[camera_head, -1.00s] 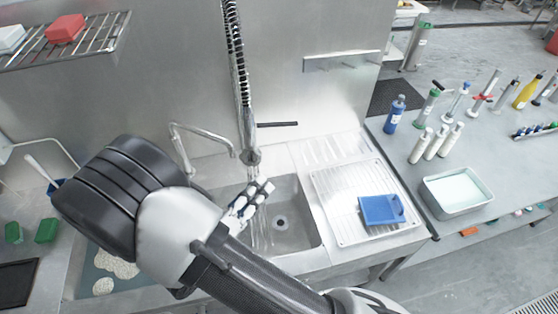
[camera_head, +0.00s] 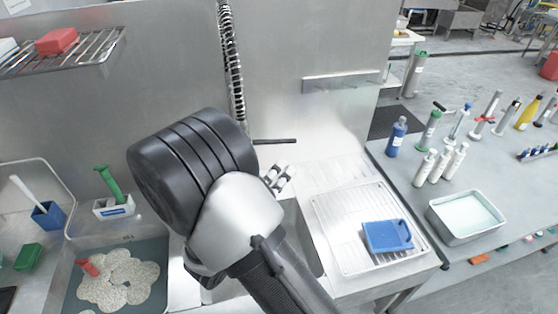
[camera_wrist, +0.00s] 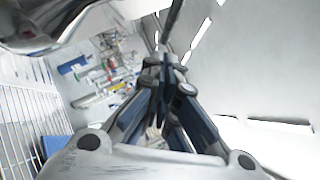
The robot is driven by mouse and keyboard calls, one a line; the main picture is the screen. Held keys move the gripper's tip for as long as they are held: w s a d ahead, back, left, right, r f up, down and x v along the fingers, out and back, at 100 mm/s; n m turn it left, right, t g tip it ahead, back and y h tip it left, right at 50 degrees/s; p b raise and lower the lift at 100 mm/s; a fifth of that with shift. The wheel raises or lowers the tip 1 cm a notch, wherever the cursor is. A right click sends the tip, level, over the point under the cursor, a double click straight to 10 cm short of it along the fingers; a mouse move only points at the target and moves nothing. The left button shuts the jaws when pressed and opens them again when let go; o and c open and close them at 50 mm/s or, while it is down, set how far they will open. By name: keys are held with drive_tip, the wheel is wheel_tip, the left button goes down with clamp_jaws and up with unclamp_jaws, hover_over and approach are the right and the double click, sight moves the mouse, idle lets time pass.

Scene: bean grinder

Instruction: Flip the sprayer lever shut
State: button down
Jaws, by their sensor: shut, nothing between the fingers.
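The sprayer hangs from a coiled spring hose (camera_head: 232,70) above the sink. Its dark lever (camera_head: 276,141) sticks out level to the right in the head view. The spray head is hidden behind my arm. My gripper (camera_head: 279,178) is shut and empty, a little below the lever. In the wrist view my fingers (camera_wrist: 165,66) are closed together, and a dark rod, likely the lever (camera_wrist: 173,22), rises just beyond their tips. I cannot tell whether they touch. Whether water is running is hidden now.
The drainboard (camera_head: 345,220) on the right holds a blue tray (camera_head: 387,237). A side table beyond carries several bottles and a metal pan (camera_head: 466,217). The left basin (camera_head: 150,250) holds pale round pieces. A steel wall stands close behind; a wire shelf (camera_head: 90,48) is upper left.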

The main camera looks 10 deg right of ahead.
sight(275, 142)
drive_tip(key=shift+w+r, duration=0.8)
drive_tip(key=shift+w, duration=0.35)
drive_tip(key=r+p, duration=0.1)
drive_tip(key=p, duration=0.3)
drive_tip(key=shift+w+d+r, duration=0.15)
drive_tip(key=shift+w+r, duration=0.1)
drive_tip(key=shift+r, duration=0.1)
